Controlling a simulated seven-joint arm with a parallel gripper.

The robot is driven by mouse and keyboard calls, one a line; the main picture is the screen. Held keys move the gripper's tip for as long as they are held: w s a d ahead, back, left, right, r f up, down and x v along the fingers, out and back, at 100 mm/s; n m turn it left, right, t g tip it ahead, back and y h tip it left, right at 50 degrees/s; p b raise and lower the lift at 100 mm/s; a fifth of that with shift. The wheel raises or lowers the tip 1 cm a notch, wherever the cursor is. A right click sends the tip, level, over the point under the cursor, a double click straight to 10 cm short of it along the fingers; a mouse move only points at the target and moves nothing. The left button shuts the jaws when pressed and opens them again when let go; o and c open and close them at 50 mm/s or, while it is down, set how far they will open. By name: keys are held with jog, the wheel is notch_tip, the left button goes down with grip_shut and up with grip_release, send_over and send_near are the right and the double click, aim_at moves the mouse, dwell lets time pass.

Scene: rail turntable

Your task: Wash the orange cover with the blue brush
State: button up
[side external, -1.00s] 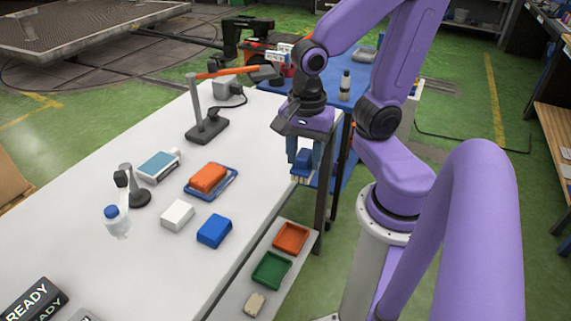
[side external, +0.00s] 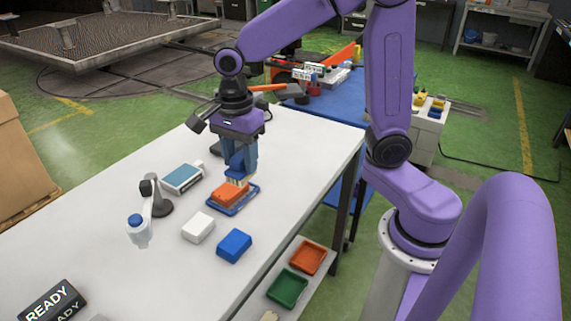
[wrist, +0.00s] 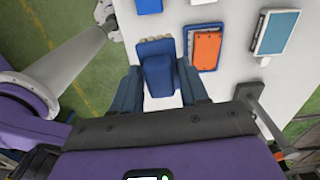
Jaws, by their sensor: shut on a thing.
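My gripper (side external: 238,165) is shut on the blue brush (side external: 236,166), bristles pointing down. The orange cover (side external: 227,195) lies in a shallow blue tray (side external: 241,208) on the white table. In the side view the pale bristles overlap the cover's far edge. In the wrist view the brush (wrist: 157,72) shows between the fingers (wrist: 160,88), to the left of the cover (wrist: 207,48) and its tray (wrist: 188,38). I cannot tell whether the bristles touch the cover.
A white block (side external: 198,228) and a blue block (side external: 234,246) lie in front of the tray. A teal-topped box (side external: 182,178) and a small stand with a bottle (side external: 138,232) are to the left. Orange (side external: 308,257) and green (side external: 287,288) trays sit lower right.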

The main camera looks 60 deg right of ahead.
jog(key=w+d+f, duration=0.1)
jog(key=w+f, duration=0.2)
jog(key=w, duration=1)
jog(key=w+d+f, duration=0.2)
jog(key=w+f, duration=0.1)
jog(key=w, duration=1)
jog(key=shift+f+m, duration=0.35)
jog(key=shift+m, duration=0.05)
jog(key=shift+d, duration=0.1)
jog(key=shift+f, duration=2.45)
jog(key=shift+f, duration=0.6)
jog(key=shift+r, duration=0.1)
notch_tip(320, 180, up, 7)
jog(key=shift+s, duration=0.1)
